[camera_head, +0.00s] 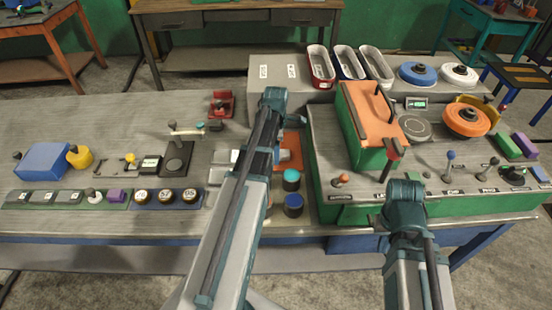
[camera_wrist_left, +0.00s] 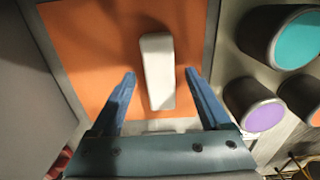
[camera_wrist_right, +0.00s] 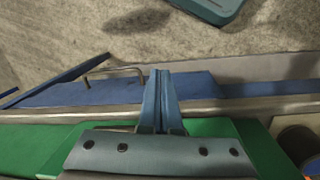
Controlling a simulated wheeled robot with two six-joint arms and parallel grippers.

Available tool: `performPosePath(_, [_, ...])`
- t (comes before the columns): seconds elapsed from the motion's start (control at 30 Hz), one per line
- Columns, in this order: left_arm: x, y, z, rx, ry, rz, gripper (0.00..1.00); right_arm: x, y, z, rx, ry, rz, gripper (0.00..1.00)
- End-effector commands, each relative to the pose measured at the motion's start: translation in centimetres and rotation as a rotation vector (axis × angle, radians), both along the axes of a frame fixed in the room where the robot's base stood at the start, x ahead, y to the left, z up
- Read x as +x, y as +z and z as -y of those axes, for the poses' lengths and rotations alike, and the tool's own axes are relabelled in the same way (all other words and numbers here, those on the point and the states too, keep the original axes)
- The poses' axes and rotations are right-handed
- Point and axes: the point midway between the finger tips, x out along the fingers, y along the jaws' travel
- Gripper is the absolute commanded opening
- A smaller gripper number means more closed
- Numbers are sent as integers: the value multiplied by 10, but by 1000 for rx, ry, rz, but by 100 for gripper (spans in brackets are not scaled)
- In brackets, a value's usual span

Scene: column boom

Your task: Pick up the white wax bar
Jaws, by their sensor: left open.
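The white wax bar (camera_wrist_left: 157,85) lies on an orange surface (camera_wrist_left: 88,45) in the left wrist view. My left gripper (camera_wrist_left: 160,72) is open, with one blue finger on each side of the bar and a gap on both sides. I cannot tell how high the fingertips are above the surface. In the head view my left arm hides the bar, and only part of the orange surface (camera_head: 291,150) shows. My right gripper (camera_wrist_right: 162,72) has its fingers together with nothing between them, over the bench's front edge.
Round pots with teal (camera_head: 291,176) and blue (camera_head: 293,201) tops stand close beside the orange surface. A green and orange block (camera_head: 362,130) and a lever panel stand to the right. A blue box (camera_head: 43,160) lies far left. The bench's rear left is mostly clear.

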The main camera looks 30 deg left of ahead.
Motion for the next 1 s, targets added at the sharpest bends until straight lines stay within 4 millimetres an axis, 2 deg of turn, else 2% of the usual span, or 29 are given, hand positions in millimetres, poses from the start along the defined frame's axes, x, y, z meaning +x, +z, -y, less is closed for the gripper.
performPosePath(0.07, [0, 1, 0, 0, 0, 0, 78, 0, 1, 0, 0, 0, 0, 0])
performPosePath(0.5, [0, 1, 0, 0, 0, 0, 0, 0, 1, 0, 0, 0, 0, 0])
performPosePath(0.83, [0, 2, 0, 0, 0, 0, 0, 0, 2, 0, 0, 0, 0, 0])
performPosePath(1.0, [0, 10, 0, 0, 0, 0, 0, 0, 10, 0, 0, 0, 0, 0])
